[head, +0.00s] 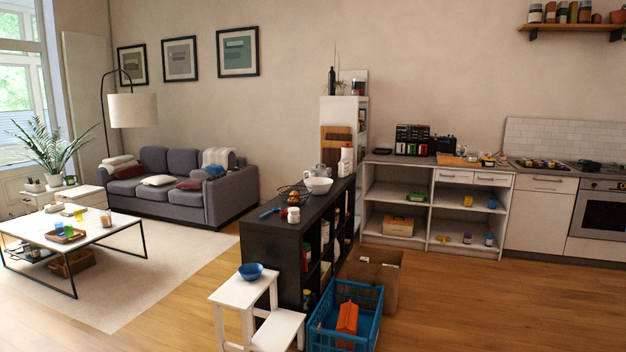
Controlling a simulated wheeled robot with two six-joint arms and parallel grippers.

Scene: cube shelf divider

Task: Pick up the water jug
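I cannot single out a water jug with certainty. Neither of my grippers is in view.
A white step stool (245,292) with a blue bowl (250,271), a blue crate (345,318) and a cardboard box (385,275) stand around the shelf. A coffee table (110,232) is at left, a kitchen counter (400,160) at right. The right foreground floor is clear.

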